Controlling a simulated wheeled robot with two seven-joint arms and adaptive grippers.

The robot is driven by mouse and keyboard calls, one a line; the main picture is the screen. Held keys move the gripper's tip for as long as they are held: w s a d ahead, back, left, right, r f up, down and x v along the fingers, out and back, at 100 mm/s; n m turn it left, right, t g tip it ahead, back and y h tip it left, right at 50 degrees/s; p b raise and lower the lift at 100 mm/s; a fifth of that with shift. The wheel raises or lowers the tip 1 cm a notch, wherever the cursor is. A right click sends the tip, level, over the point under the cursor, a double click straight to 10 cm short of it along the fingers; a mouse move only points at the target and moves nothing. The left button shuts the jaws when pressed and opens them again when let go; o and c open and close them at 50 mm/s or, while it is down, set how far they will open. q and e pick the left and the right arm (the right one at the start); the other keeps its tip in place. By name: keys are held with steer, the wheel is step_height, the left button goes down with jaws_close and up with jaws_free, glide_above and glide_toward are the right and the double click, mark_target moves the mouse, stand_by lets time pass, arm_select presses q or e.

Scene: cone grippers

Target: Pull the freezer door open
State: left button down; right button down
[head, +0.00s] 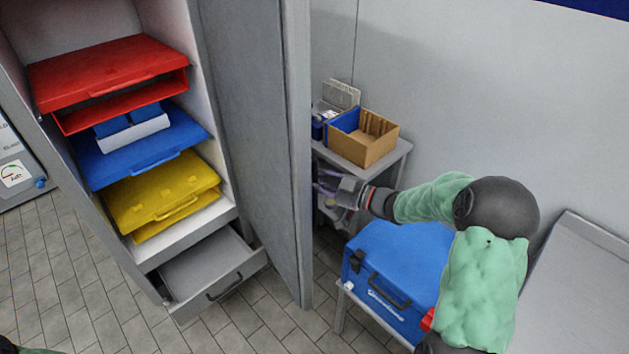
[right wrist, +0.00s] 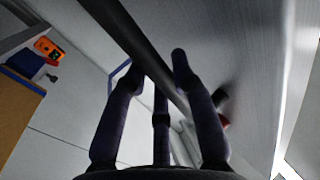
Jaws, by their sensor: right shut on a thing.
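The grey freezer door (head: 258,140) stands wide open, swung out to the right of the freezer cabinet. Its outer face (right wrist: 235,60) fills the right side of the right wrist view. A dark bar handle (right wrist: 122,34) runs along that face. My right gripper (right wrist: 158,68) is shut on the handle, with its fingers around the bar. In the head view my right gripper (head: 328,183) is partly hidden behind the door's edge, and the handle is hidden there. My left gripper is out of view.
Red (head: 110,62), blue (head: 140,160) and yellow (head: 150,200) cases sit on the freezer shelves. A low drawer (head: 215,275) is pulled out. A cardboard box (head: 365,148) stands on a side table. A blue cool box (head: 400,265) stands under my right arm.

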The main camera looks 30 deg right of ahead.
steer(key=shift+w+r, duration=0.1)
steer(key=shift+r, duration=0.25)
steer(key=c, duration=1)
jaws_free()
steer(key=shift+w+f, duration=0.1)
steer(key=shift+f, duration=0.1)
steer(key=v, duration=1.2)
steer(key=shift+f, duration=0.1)
